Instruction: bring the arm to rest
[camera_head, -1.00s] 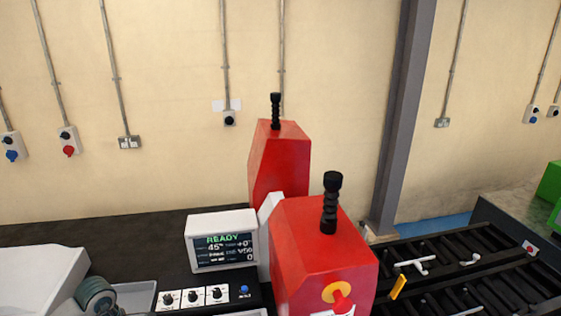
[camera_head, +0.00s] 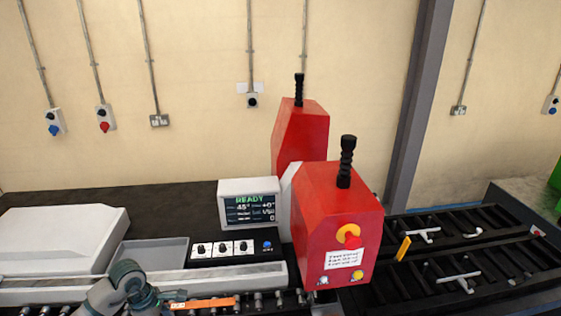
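My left arm (camera_head: 128,283) shows at the bottom left, a bent grey-teal link in front of the bench. My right arm and gripper are not in view. The red bender machine (camera_head: 338,215) stands right of centre, with a black ribbed post on top, a red knob on a yellow disc and a white label on its front. An orange bar (camera_head: 203,304) lies on the rollers just right of my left arm. No arm part visibly touches the machine.
The screen (camera_head: 249,205) reads READY and 45°. Below it is a panel with several black knobs (camera_head: 223,248). A grey tray (camera_head: 150,254) and a white housing (camera_head: 62,238) are on the left. A dark slatted rack (camera_head: 440,255) with white handles fills the right.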

